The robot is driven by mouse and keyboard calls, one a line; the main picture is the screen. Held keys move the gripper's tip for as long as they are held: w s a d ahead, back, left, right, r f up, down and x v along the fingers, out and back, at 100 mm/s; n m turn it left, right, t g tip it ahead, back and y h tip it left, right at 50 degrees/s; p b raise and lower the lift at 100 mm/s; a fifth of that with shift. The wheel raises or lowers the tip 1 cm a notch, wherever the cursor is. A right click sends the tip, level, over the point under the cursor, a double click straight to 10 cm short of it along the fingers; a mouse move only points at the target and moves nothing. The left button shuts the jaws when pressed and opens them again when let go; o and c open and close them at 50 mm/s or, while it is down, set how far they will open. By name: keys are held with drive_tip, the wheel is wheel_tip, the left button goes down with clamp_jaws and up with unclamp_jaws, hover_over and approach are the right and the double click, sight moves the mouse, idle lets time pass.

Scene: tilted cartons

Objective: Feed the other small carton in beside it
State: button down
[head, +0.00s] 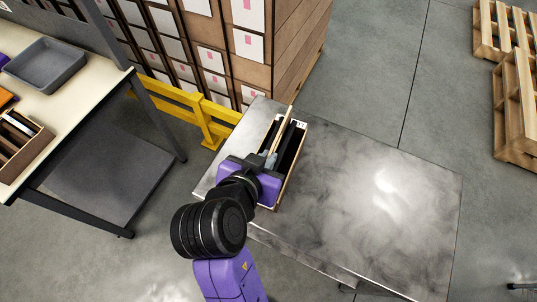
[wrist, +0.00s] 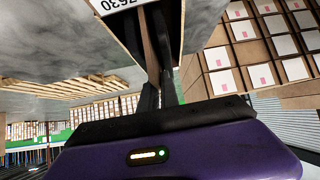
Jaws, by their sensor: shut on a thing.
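An open narrow box (head: 302,127) with pale walls, a dark inside and a white label stands on the metal table. My gripper (head: 270,158) is over the left side of this box, its fingers shut on a thin tan-brown small carton (head: 283,128), which stands steeply on edge at the box's opening. In the wrist view the fingers (wrist: 160,92) pinch the brown small carton (wrist: 154,45), and its far end runs in beside the labelled box wall (wrist: 115,5). I cannot tell how deep it sits. The other small carton is not clearly seen; the box's inside is dark and partly hidden by my gripper.
The metal table (head: 370,205) is bare to the right of the box. A yellow rail (head: 205,120) and stacked cartons (head: 235,50) stand behind it. A workbench (head: 75,95) with a grey tray (head: 45,65) is at left; pallets (head: 515,100) lie at far right.

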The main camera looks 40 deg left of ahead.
wheel_tip(320, 180, up, 8)
drive_tip(key=p, duration=0.6)
drive_tip(key=shift+f, duration=0.1)
idle(1.1)
